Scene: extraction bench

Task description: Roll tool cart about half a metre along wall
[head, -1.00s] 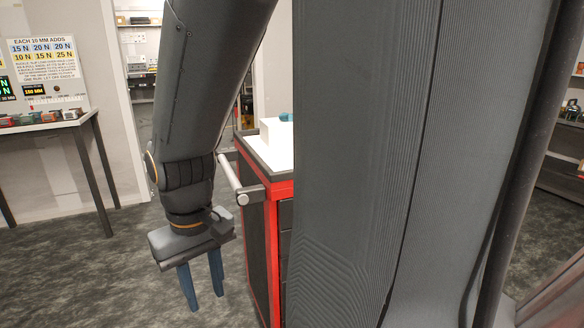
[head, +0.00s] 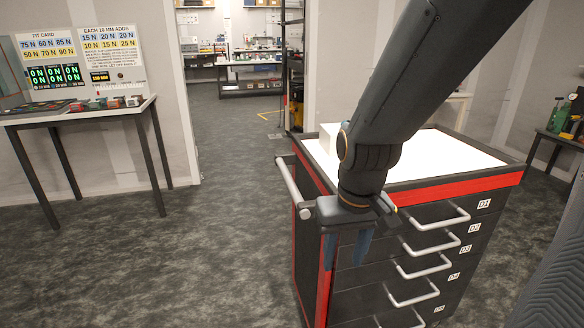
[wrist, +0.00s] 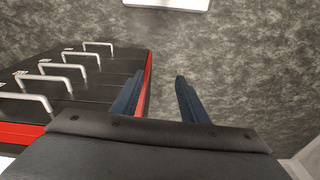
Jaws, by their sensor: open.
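The tool cart (head: 330,270) is black and red, with a white top (head: 440,150) and several labelled drawers with silver pulls. A silver push bar (head: 291,187) sticks out from its left side. My gripper (head: 345,252) points down and appears in front of the cart's near left corner, just right of the bar's near end. In the wrist view, the two blue fingers of my gripper (wrist: 158,90) are apart with nothing between them. The drawer fronts (wrist: 90,82) lie to their left there. My arm hides part of the cart top and upper drawers.
A table (head: 75,115) with small coloured items and sign boards stands against the left wall. A doorway behind opens to shelves (head: 250,85). Carpet (head: 220,250) left of the cart is clear. A bench with bottles (head: 560,130) stands at right.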

